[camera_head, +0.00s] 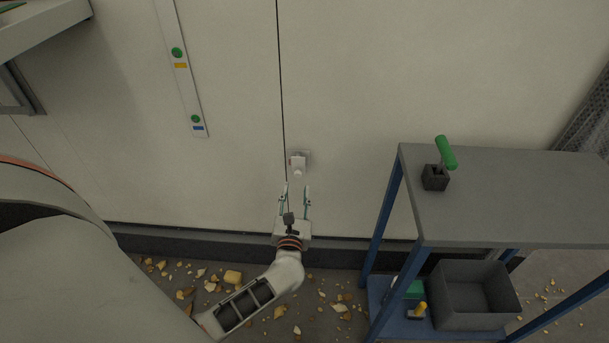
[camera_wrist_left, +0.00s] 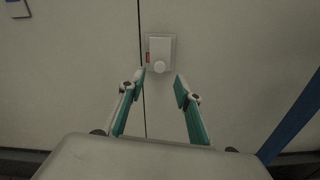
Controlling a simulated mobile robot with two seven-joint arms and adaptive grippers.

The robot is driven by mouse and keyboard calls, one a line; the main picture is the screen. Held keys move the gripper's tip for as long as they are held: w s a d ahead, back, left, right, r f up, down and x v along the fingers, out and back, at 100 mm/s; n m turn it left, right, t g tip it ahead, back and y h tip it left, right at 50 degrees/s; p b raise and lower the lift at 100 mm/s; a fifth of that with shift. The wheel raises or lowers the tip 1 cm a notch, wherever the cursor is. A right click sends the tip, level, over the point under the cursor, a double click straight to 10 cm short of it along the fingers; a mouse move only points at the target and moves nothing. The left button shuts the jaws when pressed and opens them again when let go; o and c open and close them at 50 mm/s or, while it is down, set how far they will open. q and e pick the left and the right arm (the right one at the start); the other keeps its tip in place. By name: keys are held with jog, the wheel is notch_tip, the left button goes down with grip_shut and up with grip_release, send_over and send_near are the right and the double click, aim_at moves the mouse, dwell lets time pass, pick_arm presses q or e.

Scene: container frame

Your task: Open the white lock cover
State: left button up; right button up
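The white lock cover (camera_head: 299,161) is a small box with a round knob on the pale wall, just right of a dark vertical seam. It looks closed. In the left wrist view the lock cover (camera_wrist_left: 161,50) shows a red mark on its left side. My left gripper (camera_head: 295,188) is just below it in the head view, fingers pointing toward it. In the left wrist view the gripper (camera_wrist_left: 160,80) is open and empty, with the knob seen between and slightly beyond the fingertips. I cannot tell any contact. My right gripper is not in view.
A grey-topped table (camera_head: 510,190) with blue legs stands at the right, with a green-handled lever (camera_head: 446,152) on it. A grey bin (camera_head: 473,295) sits on its lower shelf. A strip (camera_head: 183,75) with green buttons is on the wall. Yellowish debris (camera_head: 233,277) litters the floor.

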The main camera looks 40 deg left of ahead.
aim_at(298, 175)
pick_arm(q)
jog(key=x, duration=0.6)
jog(key=shift+w+a+b, duration=0.2)
jog(key=shift+w+b, duration=0.1)
jog(key=shift+b, duration=0.05)
jog(key=shift+c, duration=0.4)
grip_shut()
